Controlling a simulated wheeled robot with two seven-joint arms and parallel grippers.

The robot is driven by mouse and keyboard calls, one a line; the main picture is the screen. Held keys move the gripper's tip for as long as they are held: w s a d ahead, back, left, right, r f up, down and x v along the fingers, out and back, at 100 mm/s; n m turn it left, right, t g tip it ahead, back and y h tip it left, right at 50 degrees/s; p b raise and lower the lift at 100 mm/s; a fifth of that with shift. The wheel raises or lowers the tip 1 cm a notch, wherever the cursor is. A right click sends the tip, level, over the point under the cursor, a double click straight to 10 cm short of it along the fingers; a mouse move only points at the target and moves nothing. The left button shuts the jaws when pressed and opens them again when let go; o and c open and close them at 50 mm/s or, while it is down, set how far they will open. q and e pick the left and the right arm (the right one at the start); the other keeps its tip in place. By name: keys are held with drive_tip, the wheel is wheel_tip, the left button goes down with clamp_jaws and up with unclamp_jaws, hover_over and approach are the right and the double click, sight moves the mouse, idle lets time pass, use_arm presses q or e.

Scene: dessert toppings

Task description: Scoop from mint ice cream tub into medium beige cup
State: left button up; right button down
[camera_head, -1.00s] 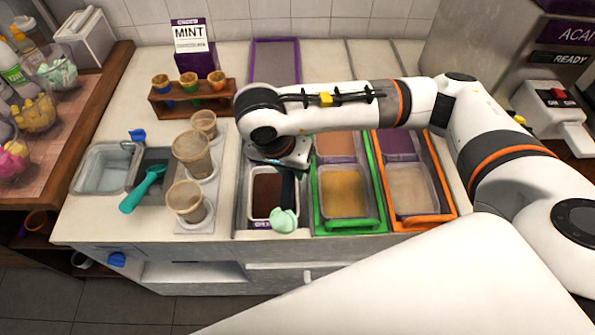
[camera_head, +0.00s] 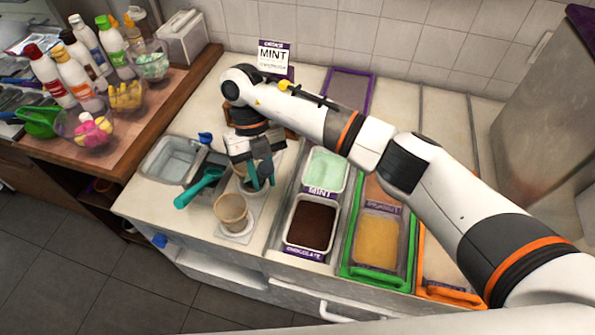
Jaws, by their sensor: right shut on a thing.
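The mint ice cream tub (camera_head: 325,170), pale green and labelled MINT, sits in the counter behind the chocolate tub. My right gripper (camera_head: 258,180) is shut on a dark teal scoop, mostly hidden by the fingers, left of the tubs and over the row of beige cups. The front beige cup (camera_head: 232,212) stands upright on a pale mat and looks empty. Another cup (camera_head: 252,190) shows only in part beneath the gripper. The rest of the row is hidden by my arm, so I cannot tell which is the medium one. No ice cream shows on the held scoop. My left gripper is not in view.
A second teal scoop (camera_head: 203,185) rests in a dark well beside the metal basin (camera_head: 173,158). The chocolate tub (camera_head: 312,224) and green-framed tub (camera_head: 377,240) are to the right. Bottles and topping bowls (camera_head: 126,97) stand on the wooden counter at left.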

drive_tip(key=a+r+m+t+y+p, duration=0.4)
drive_tip(key=a+m+y, duration=0.3)
drive_tip(key=a+m, duration=1)
drive_tip(key=w+d+f+m+g+y+b, duration=0.2)
drive_tip(key=d+f+m+y+b, duration=0.1)
drive_tip(key=d+y+b, duration=0.8)
drive_tip(key=shift+d+f+b, duration=0.4)
drive_tip(key=shift+d, duration=0.35)
drive_tip(key=shift+w, duration=0.1)
